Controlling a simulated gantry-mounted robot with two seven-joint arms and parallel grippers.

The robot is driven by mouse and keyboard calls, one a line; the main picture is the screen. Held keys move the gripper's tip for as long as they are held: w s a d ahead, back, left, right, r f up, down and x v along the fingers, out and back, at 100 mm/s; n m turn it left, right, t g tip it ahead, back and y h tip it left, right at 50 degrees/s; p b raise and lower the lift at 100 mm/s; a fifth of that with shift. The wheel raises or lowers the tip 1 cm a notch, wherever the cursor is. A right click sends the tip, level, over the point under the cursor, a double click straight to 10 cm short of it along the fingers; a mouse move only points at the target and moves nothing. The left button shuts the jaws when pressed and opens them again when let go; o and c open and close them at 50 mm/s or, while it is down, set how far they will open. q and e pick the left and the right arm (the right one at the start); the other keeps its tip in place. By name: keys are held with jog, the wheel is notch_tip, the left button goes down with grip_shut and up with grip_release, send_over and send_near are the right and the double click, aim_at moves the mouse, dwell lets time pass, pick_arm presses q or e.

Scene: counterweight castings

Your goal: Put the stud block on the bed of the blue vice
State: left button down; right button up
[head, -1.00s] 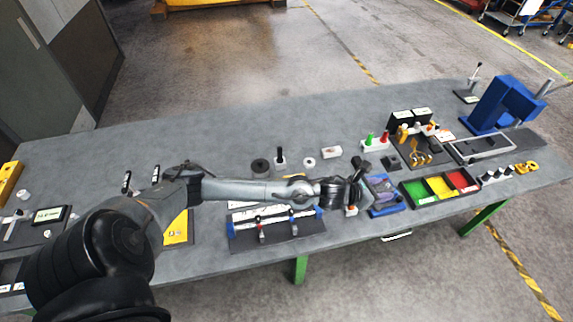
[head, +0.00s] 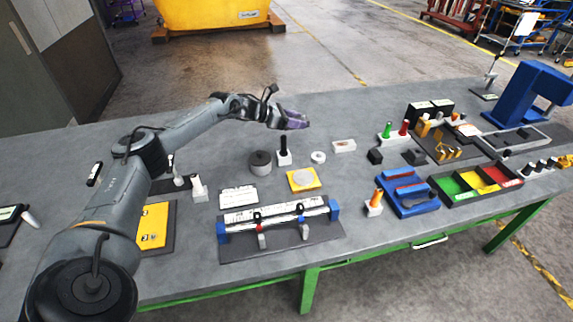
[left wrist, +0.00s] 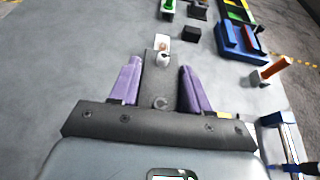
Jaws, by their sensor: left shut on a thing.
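My left gripper (head: 295,120) has purple fingers and is raised above the back middle of the bench. In the left wrist view its fingers (left wrist: 160,88) flank a dark grey block (left wrist: 157,85), which I take to be the stud block, held between them. A pale round piece overlaps its far end; I cannot tell if it belongs to it. The blue vice (head: 412,208) lies on the bench right of and nearer than the gripper, with reddish-brown bars across it. It also shows in the left wrist view (left wrist: 232,45), apart from the gripper. My right gripper is out of view.
An orange peg in a white block (head: 375,203) stands just left of the vice. A tri-coloured tray (head: 455,198) adjoins its right. A black block (head: 375,156) and a blue-ended fixture (head: 334,208) lie nearby. The back left bench surface is clear.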

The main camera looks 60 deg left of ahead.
pick_arm(q)
jog(key=s+a+f+b, duration=0.4)
jog(key=s+a+b, duration=0.2)
jog(key=s+a, duration=0.3)
jog(key=f+b, duration=0.1)
jog(key=s+f, duration=0.1)
jog(key=f, duration=0.1)
jog(key=s+f+b, duration=0.1)
jog(key=f, duration=0.1)
jog(key=shift+d+b, duration=0.3)
jog(key=shift+b, duration=0.05)
jog(key=shift+f+b, duration=0.5)
jog(key=shift+f, duration=1.65)
jog(key=shift+a, duration=0.1)
jog(key=shift+f, duration=0.2)
jog(key=c, duration=0.5)
grip_release()
